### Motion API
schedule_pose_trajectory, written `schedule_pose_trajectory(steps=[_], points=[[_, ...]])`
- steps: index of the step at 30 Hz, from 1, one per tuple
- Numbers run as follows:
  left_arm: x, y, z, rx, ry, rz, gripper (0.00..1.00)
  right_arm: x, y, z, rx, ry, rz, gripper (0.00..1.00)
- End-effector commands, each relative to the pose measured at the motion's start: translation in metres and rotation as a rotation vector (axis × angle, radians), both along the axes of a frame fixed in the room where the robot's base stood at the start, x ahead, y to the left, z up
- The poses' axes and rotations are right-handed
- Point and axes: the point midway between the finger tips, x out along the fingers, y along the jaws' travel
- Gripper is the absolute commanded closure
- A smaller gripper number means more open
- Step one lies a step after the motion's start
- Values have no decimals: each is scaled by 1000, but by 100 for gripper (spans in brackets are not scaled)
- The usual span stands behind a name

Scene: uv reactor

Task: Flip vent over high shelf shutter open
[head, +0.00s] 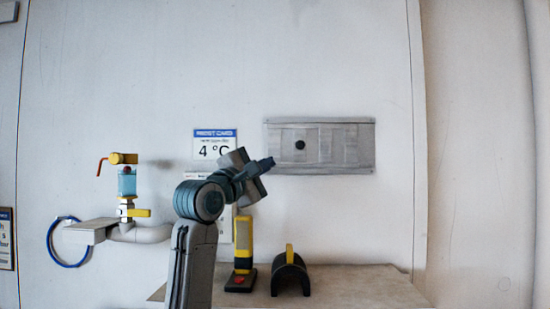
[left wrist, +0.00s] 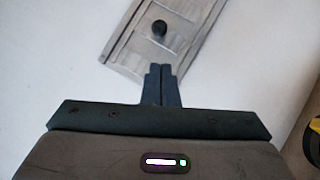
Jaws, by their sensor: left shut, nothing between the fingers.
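The vent (head: 345,156) is a grey rectangular panel on the white wall above the shelf (head: 365,285). Its shutter bears a round black knob (head: 300,145), left of the panel's middle. In the left wrist view the vent (left wrist: 130,42) looks tilted, with the knob (left wrist: 159,28) beyond my fingertips. My left gripper (head: 268,163) is shut and empty. In the head view its tip is at the vent's lower left edge; I cannot tell whether it touches. My right gripper is in neither view.
A yellow and black upright tool (head: 243,245) and a black arched object with a yellow handle (head: 290,270) stand on the shelf. A pipe with yellow valves (head: 128,205) and a blue ring (head: 52,243) are at left. A "4 °C" card (head: 214,146) is behind my arm.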

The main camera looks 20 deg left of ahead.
Motion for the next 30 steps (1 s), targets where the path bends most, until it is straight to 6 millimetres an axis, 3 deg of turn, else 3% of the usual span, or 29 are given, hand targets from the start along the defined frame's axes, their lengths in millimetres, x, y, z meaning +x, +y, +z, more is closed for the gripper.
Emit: schedule_pose_trajectory(steps=[6, 15, 30], points=[[34, -11, 19, -3, 2, -4, 100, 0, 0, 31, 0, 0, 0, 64], [73, -22, 29, -2, 1, -2, 100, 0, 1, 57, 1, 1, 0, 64], [82, -25, 29, -1, -1, -1, 100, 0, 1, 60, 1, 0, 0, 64]])
